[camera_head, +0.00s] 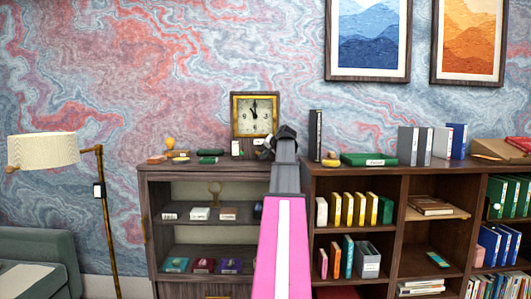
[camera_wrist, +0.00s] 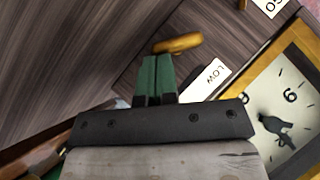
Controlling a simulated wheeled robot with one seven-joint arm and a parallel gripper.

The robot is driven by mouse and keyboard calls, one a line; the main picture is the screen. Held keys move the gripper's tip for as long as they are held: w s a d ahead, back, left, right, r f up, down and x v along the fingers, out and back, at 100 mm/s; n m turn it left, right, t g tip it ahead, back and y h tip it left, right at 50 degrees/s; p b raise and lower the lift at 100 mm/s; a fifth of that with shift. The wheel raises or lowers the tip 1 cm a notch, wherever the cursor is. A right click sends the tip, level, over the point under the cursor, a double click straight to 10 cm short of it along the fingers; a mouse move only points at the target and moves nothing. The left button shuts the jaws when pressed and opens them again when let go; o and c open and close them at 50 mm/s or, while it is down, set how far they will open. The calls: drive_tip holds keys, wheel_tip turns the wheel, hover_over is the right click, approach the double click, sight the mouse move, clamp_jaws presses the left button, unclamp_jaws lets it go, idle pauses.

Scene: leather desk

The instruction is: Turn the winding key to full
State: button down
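The winding key is a small golden-brown bar (camera_wrist: 178,43) in the wrist view, lying roughly crosswise just beyond my fingertips. My gripper (camera_wrist: 158,62) has two green fingers drawn together, with their tips close to the left part of the key; whether they touch it I cannot tell. A white label reading LOW (camera_wrist: 210,79) is just below and right of the key. The clock has a gold frame and a cream dial (camera_wrist: 292,107); it also shows in the head view (camera_head: 254,107). In the head view my gripper (camera_head: 270,147) is beside the clock's lower right, and the key cannot be made out.
The clock stands on a dark wooden shelf unit (camera_head: 155,168). A green book (camera_head: 369,160) and a yellow object (camera_head: 331,160) lie to the right of my arm. Small items (camera_head: 170,145) lie to the left. Another label (camera_wrist: 270,5) is at the wrist view's top.

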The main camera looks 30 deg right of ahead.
drive_tip(key=shift+f+m+t+y, duration=0.35)
drive_tip(key=shift+m+t+y, duration=0.15)
drive_tip(key=shift+f, duration=0.15)
drive_tip(key=shift+f, duration=0.1)
drive_tip(key=shift+a, duration=0.1)
idle(0.5)
